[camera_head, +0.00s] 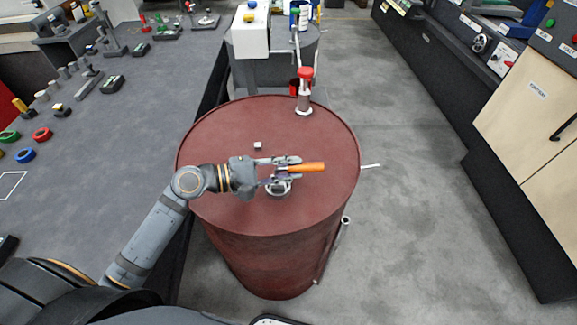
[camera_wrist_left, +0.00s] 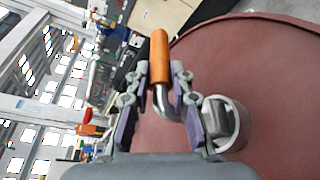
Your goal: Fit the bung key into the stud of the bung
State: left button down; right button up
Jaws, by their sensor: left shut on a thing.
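The bung key has an orange handle (camera_head: 305,168) and a bent metal shaft, seen in the left wrist view (camera_wrist_left: 164,104). My left gripper (camera_head: 283,168) is shut on the key above the red barrel's lid (camera_head: 225,135); the handle points right in the head view. The round metal bung (camera_head: 278,188) is in the lid, just below the gripper in the head view and partly covered by it. In the left wrist view the bung's ring and stud (camera_wrist_left: 217,112) appear right of the key, partly behind a finger. The key's far end is hidden. My right gripper is not in view.
A red-topped metal fitting (camera_head: 304,92) stands at the lid's back edge. A small metal piece (camera_head: 257,145) lies on the lid.

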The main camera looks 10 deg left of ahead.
pick_arm(q)
jog(key=shift+f+b, duration=0.35)
jog(key=shift+f, duration=0.15)
jog(key=c, duration=1.1)
grip_release()
